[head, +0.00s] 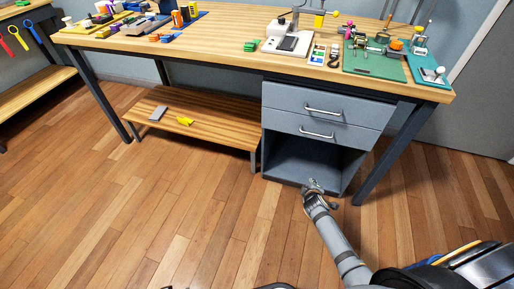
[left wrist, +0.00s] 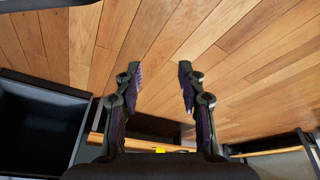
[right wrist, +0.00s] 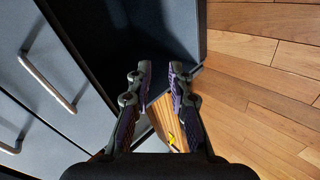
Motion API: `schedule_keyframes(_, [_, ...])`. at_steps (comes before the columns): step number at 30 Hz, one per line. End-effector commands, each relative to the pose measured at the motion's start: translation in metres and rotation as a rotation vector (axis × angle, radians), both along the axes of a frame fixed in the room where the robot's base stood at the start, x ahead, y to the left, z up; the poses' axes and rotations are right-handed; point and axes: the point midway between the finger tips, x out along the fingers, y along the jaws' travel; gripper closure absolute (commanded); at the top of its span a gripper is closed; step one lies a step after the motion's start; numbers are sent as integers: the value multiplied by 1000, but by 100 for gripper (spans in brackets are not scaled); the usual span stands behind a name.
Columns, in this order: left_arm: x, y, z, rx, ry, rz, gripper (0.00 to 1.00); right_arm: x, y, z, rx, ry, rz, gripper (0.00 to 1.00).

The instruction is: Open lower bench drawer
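The bench's grey cabinet has two drawers above an open compartment (head: 305,163). The lower drawer (head: 285,124) has a silver bar handle (head: 316,133) and looks shut. The upper drawer (head: 350,104) looks shut too. My right gripper (head: 314,185) is low in front of the compartment, below and apart from the lower handle. In the right wrist view, its fingers (right wrist: 160,75) are parted and empty, and the lower handle (right wrist: 47,83) is to their left. My left gripper (left wrist: 159,75) is open and empty over the floor; I cannot make it out in the head view.
The wooden lower shelf (head: 215,128) left of the cabinet holds a grey block (head: 157,113) and a yellow item (head: 185,121). Tools and small parts cover the benchtop (head: 225,50). A dark bench leg (head: 390,155) stands right of the cabinet. The floor (head: 190,215) in front is clear.

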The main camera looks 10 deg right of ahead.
Motion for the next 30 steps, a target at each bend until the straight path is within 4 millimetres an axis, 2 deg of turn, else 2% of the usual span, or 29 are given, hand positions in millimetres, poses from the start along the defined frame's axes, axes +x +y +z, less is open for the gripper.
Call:
schedule_keyframes(1, [10, -7, -24, -16, -29, -5, 60, 28, -6, -4, -88, -65, 28, 80])
schedule_keyframes(4, [24, -18, -8, -44, -72, -18, 60, 61, -16, 46, -254, -164, 56, 80])
schedule_keyframes(6, [29, -24, 3, -59, -94, -26, 60, 73, -20, 77, -345, -218, 59, 80])
schedule_keyframes(9, [33, -29, 19, -74, -116, -35, 60, 79, -25, 110, -433, -266, 53, 80])
schedule_keyframes(12, [34, -32, 30, -82, -128, -40, 60, 81, -27, 129, -474, -289, 46, 80])
schedule_keyframes(15, [35, -33, 35, -82, -130, -41, 60, 81, -27, 136, -485, -292, 45, 80])
schedule_keyframes(20, [44, -32, 39, -81, -169, -39, 60, 86, -30, 135, -483, -293, 45, 80])
schedule_keyframes(25, [75, -30, 54, -74, -315, -31, 60, 104, -41, 130, -483, -294, 45, 80])
schedule_keyframes(30, [109, -26, 82, -61, -477, -25, 60, 115, -47, 126, -480, -292, 47, 80])
